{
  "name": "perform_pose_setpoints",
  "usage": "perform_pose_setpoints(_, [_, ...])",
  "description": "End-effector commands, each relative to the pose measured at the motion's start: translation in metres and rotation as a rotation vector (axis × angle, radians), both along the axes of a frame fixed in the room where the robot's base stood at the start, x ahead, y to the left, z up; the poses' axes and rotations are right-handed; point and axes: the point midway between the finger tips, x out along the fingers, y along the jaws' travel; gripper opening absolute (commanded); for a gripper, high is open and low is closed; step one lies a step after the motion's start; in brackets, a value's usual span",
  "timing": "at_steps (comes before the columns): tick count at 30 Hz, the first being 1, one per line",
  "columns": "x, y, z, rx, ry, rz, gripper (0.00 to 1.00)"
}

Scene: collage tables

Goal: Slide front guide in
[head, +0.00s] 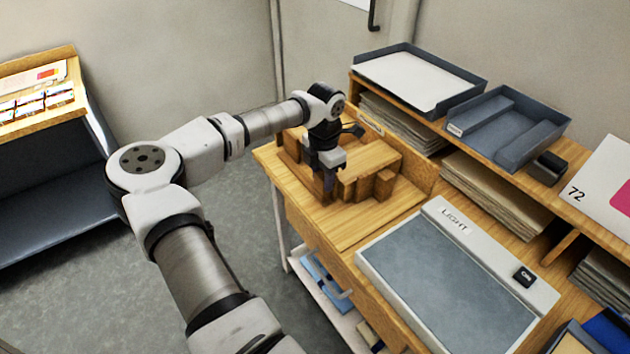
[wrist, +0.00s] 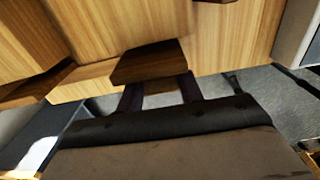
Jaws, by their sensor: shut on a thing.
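My gripper (head: 328,180) points down over the near left part of a wooden jig (head: 376,155) on the wooden table. In the wrist view its two dark fingers (wrist: 160,92) are shut on a small dark-brown wooden block, the front guide (wrist: 148,62). Pale wood lies beyond and beside the block in that view. In the head view the fingers hide most of the guide. Whether it touches the jig, I cannot tell.
A light box (head: 450,275) lies to the right of the jig. Behind it, a raised shelf carries grey trays (head: 420,75) and a dark block (head: 547,168). Bare tabletop (head: 350,232) lies in front of the jig.

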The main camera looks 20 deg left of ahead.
Motion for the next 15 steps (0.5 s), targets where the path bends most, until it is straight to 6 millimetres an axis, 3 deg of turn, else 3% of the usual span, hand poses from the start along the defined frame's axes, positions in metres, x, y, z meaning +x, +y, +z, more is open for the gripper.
perform_pose_setpoints(6, [0.0032,-0.0021,0.0025,-0.005,-0.013,0.001,0.00])
perform_pose_setpoints(7, [0.0034,-0.0022,0.0026,-0.005,-0.014,0.001,0.40])
perform_pose_setpoints(11, [0.0031,-0.0027,0.0026,-0.006,-0.013,-0.001,0.57])
perform_pose_setpoints(15, [0.0028,-0.0032,0.0022,-0.006,-0.011,-0.002,0.58])
